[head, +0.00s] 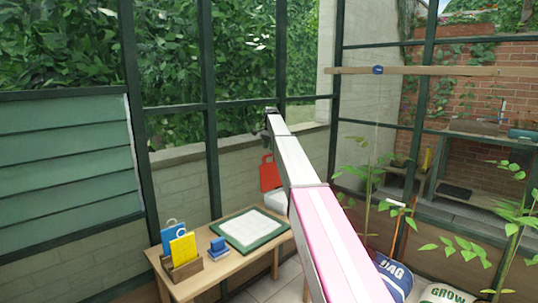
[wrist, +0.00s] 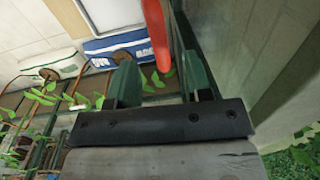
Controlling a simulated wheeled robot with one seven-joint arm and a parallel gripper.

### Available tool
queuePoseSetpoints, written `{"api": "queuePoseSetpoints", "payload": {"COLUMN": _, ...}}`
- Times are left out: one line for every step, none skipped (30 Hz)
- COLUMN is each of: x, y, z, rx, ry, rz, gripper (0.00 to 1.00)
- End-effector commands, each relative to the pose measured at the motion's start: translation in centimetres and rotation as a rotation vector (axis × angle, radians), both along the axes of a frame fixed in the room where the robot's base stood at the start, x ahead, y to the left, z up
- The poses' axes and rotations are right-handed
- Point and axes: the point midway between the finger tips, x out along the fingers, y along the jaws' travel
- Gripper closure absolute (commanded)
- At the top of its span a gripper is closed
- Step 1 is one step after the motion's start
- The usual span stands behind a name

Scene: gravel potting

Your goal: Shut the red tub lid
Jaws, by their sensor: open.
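The red lid (head: 269,173) stands raised, seen just left of my arm in the head view. A white rounded body, seemingly the tub (head: 277,200), shows below it, partly hidden by my arm. In the wrist view, a long red strip, seemingly the lid edge-on (wrist: 156,35), runs down between the green fingers. My gripper (wrist: 159,62) is open, with its fingers apart on either side of that strip. I cannot tell whether they touch it. In the head view my gripper (head: 270,120) is small, at the arm's far end, above the lid.
A wooden table (head: 215,268) at lower left bears a green-rimmed tray (head: 273,241), a blue block (head: 218,246) and a holder with yellow and blue cards (head: 183,250). Blue (head: 393,272) and white (head: 445,293) bags and tall plants stand at right. A window wall runs close behind my gripper.

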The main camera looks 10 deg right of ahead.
Motion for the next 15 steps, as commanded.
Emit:
{"api": "queuePoseSetpoints", "payload": {"x": 0.0, "y": 0.0, "z": -1.1, "rx": 0.0, "ry": 0.001, "rz": 0.0, "gripper": 0.55}}
{"api": "queuePoseSetpoints", "payload": {"x": 0.0, "y": 0.1, "z": -1.6, "rx": 0.0, "ry": 0.001, "rz": 0.0, "gripper": 0.55}}
{"api": "queuePoseSetpoints", "payload": {"x": 0.1, "y": 0.1, "z": -2.2, "rx": 0.0, "ry": 0.001, "rz": 0.0, "gripper": 0.55}}
{"api": "queuePoseSetpoints", "payload": {"x": 0.1, "y": 0.1, "z": -2.6, "rx": 0.0, "ry": 0.001, "rz": 0.0, "gripper": 0.55}}
{"api": "queuePoseSetpoints", "payload": {"x": 0.1, "y": 0.1, "z": -2.9, "rx": -0.001, "ry": 0.001, "rz": 0.0, "gripper": 0.55}}
{"api": "queuePoseSetpoints", "payload": {"x": 0.1, "y": 0.1, "z": -3.3, "rx": 0.0, "ry": 0.0, "rz": 0.0, "gripper": 0.55}}
{"api": "queuePoseSetpoints", "payload": {"x": 0.2, "y": 0.1, "z": -3.5, "rx": 0.0, "ry": 0.0, "rz": 0.0, "gripper": 0.55}}
{"api": "queuePoseSetpoints", "payload": {"x": 0.2, "y": 0.1, "z": -3.7, "rx": 0.0, "ry": 0.0, "rz": 0.0, "gripper": 0.55}}
{"api": "queuePoseSetpoints", "payload": {"x": 0.2, "y": 0.2, "z": -3.9, "rx": 0.0, "ry": 0.0, "rz": 0.0, "gripper": 0.55}}
{"api": "queuePoseSetpoints", "payload": {"x": 0.2, "y": 0.2, "z": -4.0, "rx": 0.0, "ry": 0.0, "rz": 0.0, "gripper": 0.55}}
{"api": "queuePoseSetpoints", "payload": {"x": 0.2, "y": 0.2, "z": -4.1, "rx": 0.0, "ry": 0.0, "rz": 0.0, "gripper": 0.55}}
{"api": "queuePoseSetpoints", "payload": {"x": 0.2, "y": 0.2, "z": -4.1, "rx": 0.0, "ry": 0.0, "rz": 0.0, "gripper": 0.55}}
{"api": "queuePoseSetpoints", "payload": {"x": 0.2, "y": 0.2, "z": -4.1, "rx": 0.0, "ry": 0.0, "rz": 0.0, "gripper": 0.55}}
{"api": "queuePoseSetpoints", "payload": {"x": 0.2, "y": 0.2, "z": -4.1, "rx": 0.0, "ry": 0.0, "rz": 0.0, "gripper": 0.55}}
{"api": "queuePoseSetpoints", "payload": {"x": 0.2, "y": 0.2, "z": -4.1, "rx": 0.0, "ry": 0.0, "rz": 0.0, "gripper": 0.55}}
